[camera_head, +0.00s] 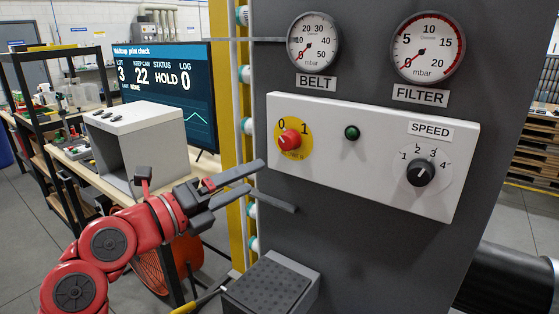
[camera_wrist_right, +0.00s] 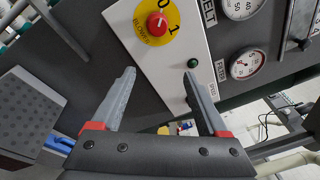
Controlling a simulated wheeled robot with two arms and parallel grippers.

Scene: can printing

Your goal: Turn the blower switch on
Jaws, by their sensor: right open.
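The blower switch (camera_head: 289,140) is a red knob on a round yellow plate marked 0 and 1, at the left of a white control panel (camera_head: 335,186). In the right wrist view the knob (camera_wrist_right: 157,23) is near the top, with the word BLOWER beside it. It seems turned towards the 0, but its mark is small. My right gripper (camera_head: 256,176) is open and empty, below and left of the knob, apart from it. In the right wrist view its two fingers (camera_wrist_right: 155,88) are spread, with the knob beyond their tips. My left gripper is not in view.
A green button (camera_head: 351,132) and a black speed dial (camera_head: 421,172) are on the same panel. Belt (camera_head: 313,40) and filter (camera_head: 428,47) gauges are above. A grey box (camera_head: 137,150) and a screen (camera_head: 165,90) stand left. A dark textured block (camera_head: 270,285) is below.

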